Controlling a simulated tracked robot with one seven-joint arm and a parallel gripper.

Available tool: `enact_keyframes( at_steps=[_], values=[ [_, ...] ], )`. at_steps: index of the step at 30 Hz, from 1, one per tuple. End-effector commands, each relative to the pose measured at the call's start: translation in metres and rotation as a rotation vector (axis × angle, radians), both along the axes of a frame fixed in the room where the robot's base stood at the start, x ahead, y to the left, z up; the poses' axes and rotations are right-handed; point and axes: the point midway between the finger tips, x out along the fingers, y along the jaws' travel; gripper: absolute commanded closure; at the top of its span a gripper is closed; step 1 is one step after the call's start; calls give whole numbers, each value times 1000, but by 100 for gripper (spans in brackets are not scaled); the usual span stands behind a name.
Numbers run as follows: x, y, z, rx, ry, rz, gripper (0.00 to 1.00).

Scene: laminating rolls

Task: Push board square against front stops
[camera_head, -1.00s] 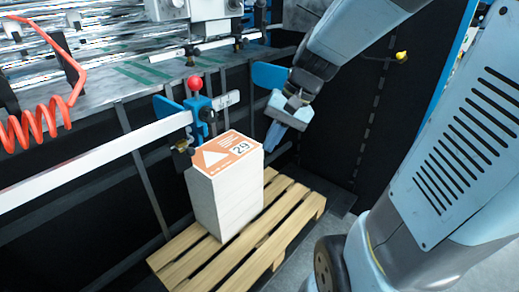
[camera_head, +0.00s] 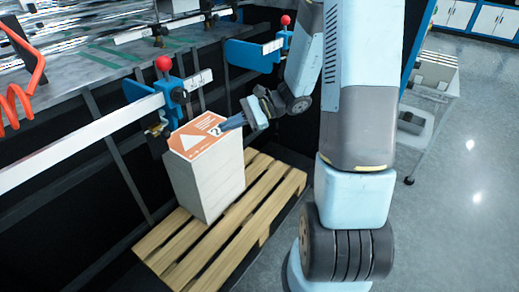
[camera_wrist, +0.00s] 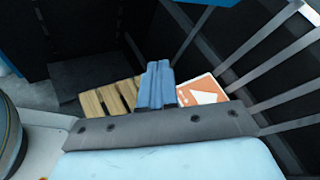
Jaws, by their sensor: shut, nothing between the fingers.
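The board (camera_head: 196,135), with an orange and white printed face, lies on top of a pale squared stack (camera_head: 210,180). It also shows in the wrist view (camera_wrist: 205,90), partly hidden behind my fingers. Blue stops with red knobs stand on the machine side, one (camera_head: 172,88) close behind the stack and another (camera_head: 262,52) farther right. My gripper (camera_head: 230,123) is shut and empty at the board's right edge, its fingertips covering part of the printed number. I cannot tell whether they touch the board. The shut blue fingers (camera_wrist: 157,85) fill the middle of the wrist view.
The stack stands on a wooden pallet (camera_head: 225,225) against the dark machine side. A white rail (camera_head: 80,135) runs from the left to the near stop. A red coiled hose (camera_head: 20,95) hangs at the left. Open grey floor (camera_head: 460,210) and a cart (camera_head: 430,95) lie at the right.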

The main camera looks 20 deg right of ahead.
Motion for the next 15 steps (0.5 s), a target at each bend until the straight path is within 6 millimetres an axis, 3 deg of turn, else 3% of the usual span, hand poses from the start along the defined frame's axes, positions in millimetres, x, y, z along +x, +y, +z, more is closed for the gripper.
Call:
enact_keyframes(
  at_steps=[15],
  values=[
    [69, -49, -86, 338, 187, -424, 100]
  ],
)
